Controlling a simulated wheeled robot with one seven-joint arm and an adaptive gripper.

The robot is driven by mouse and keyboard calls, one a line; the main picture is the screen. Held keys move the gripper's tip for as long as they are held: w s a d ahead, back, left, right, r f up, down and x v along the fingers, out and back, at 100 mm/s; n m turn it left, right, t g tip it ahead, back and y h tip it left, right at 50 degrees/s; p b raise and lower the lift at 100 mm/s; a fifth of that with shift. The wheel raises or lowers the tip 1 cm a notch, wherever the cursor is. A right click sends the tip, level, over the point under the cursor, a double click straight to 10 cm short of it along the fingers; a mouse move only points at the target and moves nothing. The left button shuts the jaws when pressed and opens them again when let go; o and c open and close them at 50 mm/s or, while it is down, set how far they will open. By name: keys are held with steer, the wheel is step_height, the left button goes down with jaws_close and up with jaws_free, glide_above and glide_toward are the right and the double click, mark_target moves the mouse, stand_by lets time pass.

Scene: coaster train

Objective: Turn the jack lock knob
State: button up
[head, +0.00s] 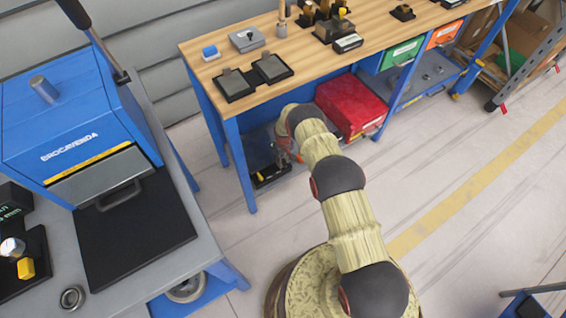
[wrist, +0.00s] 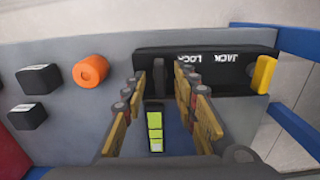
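In the wrist view, a black plate (wrist: 222,78) lettered JACK LOCK, upside down, lies across a grey panel. A dark upright knob (wrist: 159,76) stands at its left part, and a yellow block (wrist: 264,75) is at its right end. My gripper (wrist: 160,88) is open, with one finger on each side of the dark knob. A gap shows on both sides, and I cannot tell whether either finger touches it. In the head view, my arm reaches under the wooden workbench, and my gripper (head: 290,152) is small and partly hidden there.
In the wrist view, an orange knob (wrist: 90,70) and black blocks (wrist: 38,79) sit left of the plate. A yellow-green indicator (wrist: 155,131) is below the knob. In the head view, a red box (head: 350,105) stands close to my arm under the workbench (head: 215,80).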

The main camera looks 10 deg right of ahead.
jaws_close()
stand_by(0.6)
